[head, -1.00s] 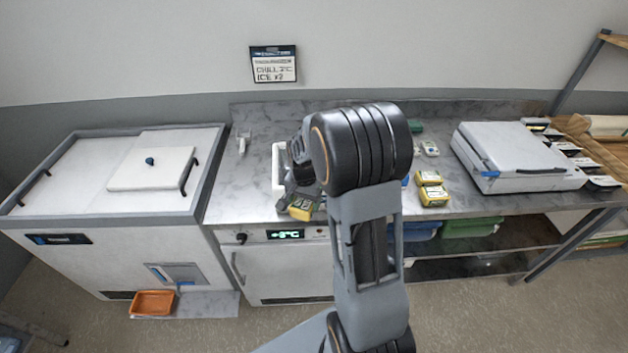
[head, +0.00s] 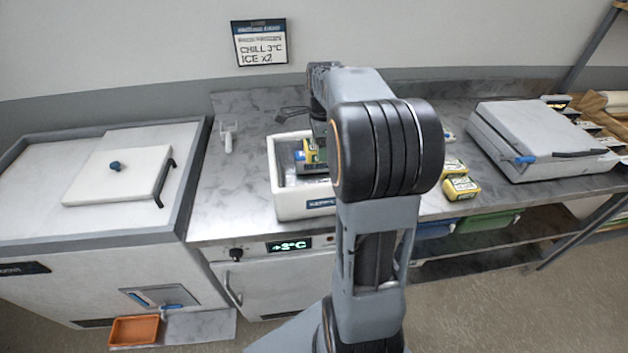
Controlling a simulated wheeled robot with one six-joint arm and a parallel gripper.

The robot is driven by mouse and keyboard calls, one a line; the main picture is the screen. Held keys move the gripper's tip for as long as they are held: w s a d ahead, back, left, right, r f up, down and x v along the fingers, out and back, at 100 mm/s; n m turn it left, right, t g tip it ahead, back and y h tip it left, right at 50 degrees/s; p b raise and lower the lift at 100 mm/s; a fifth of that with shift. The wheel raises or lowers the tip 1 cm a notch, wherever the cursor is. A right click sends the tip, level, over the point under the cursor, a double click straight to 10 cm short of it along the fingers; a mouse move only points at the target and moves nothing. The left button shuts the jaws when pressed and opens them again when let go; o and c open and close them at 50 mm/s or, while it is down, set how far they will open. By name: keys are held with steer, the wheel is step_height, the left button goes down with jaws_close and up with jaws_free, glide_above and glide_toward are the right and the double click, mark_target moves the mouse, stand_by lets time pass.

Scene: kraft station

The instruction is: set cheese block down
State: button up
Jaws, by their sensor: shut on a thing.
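A white open box (head: 285,202) with a label on its front stands on the steel counter, partly hidden behind my arm. My gripper (head: 314,150) points down over the box, mostly hidden by my arm. It is shut on the cheese block (head: 311,156), a yellow block with a dark green part, which shows at or inside the box opening. I cannot tell whether the block touches the box floor. More yellow packs (head: 461,188) lie on the counter right of my arm.
A white scraper-like tool (head: 228,137) lies left of the box. A chest with a white lid (head: 119,175) stands at the left. A closed grey-white appliance (head: 540,140) sits on the right. The counter between tool and chest is clear.

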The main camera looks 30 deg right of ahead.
steer(key=shift+w+f+b, duration=0.1)
steer(key=shift+f+b, duration=0.25)
steer(key=shift+f, duration=0.3)
steer(key=shift+d+f+b, duration=0.15)
steer(key=shift+f+b, duration=0.45)
steer(key=shift+f, duration=0.15)
glide_toward(322, 180)
steer(key=s, duration=0.1)
steer(key=s+a+f, duration=0.1)
steer(key=s, duration=0.1)
steer(key=shift+a+f, duration=0.3)
steer(key=shift+a, duration=0.1)
steer(key=shift+f, duration=2.2)
steer(key=shift+f, duration=0.1)
steer(key=shift+f, duration=0.15)
steer(key=o, duration=0.8)
steer(key=shift+c, duration=0.2)
